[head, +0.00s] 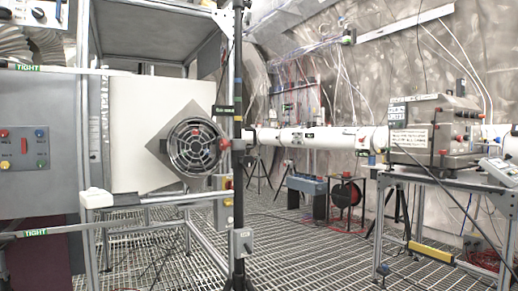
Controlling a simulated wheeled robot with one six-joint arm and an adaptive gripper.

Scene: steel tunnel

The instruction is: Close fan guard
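The fan guard (197,148) is a round dark metal grille with rings and spokes. It sits in front of a grey diamond-shaped plate (160,147) at the right edge of a white panel (137,110), left of the picture's middle. A small red part (224,144) shows at the guard's right edge, near a dark upright post. I cannot tell from this view whether the guard lies flush against the plate or stands away from it. My gripper is not in view.
A grey cabinet (38,150) with coloured buttons stands at left. A dark post (238,150) rises just right of the guard. A metal-framed white ledge (97,198) stands below it. Grated floor (310,255) is open in the middle; an equipment table (445,172) stands at right.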

